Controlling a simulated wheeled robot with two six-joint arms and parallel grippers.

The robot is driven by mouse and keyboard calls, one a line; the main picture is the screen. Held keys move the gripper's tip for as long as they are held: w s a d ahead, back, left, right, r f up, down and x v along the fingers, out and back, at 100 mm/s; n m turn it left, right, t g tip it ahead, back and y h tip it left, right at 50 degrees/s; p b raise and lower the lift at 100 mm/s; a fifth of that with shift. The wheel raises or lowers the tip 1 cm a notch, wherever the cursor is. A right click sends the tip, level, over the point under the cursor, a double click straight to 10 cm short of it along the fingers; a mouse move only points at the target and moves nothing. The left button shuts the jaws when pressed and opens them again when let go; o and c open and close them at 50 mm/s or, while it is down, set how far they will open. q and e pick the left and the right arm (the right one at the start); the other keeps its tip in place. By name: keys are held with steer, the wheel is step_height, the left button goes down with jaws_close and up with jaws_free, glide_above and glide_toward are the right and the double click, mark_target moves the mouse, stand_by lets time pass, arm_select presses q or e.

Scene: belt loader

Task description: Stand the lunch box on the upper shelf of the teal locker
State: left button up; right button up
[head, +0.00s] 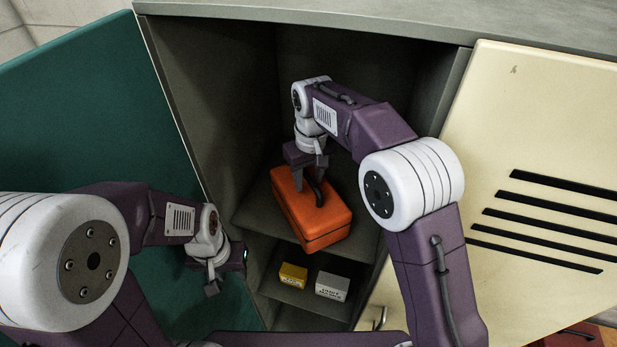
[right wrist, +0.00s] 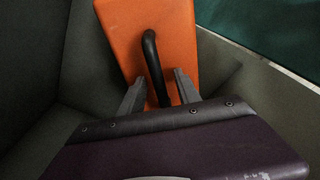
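The orange lunch box (head: 311,217) rests on the upper shelf (head: 257,213) inside the locker with the teal door (head: 70,120). Its black handle (head: 319,188) faces up toward my right gripper. My right gripper (head: 310,178) is over the box, fingers apart. In the right wrist view, the lunch box (right wrist: 135,45) shows with its handle (right wrist: 155,65) between the spread fingers of my right gripper (right wrist: 160,92), neither clearly pressing on it. My left gripper (head: 211,286) is outside the locker beside the teal door's edge; its finger gap is unclear.
A yellow box (head: 293,275) and a white box (head: 332,286) stand on the shelf below. A cream door (head: 550,150) with black slots is at the right. The locker's side walls are close around my right arm.

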steer(key=r, duration=0.6)
steer(key=s+r, duration=0.1)
steer(key=r, duration=0.2)
steer(key=shift+s+d+b, duration=0.1)
steer(key=shift+d+b, duration=0.05)
steer(key=shift+b, duration=0.25)
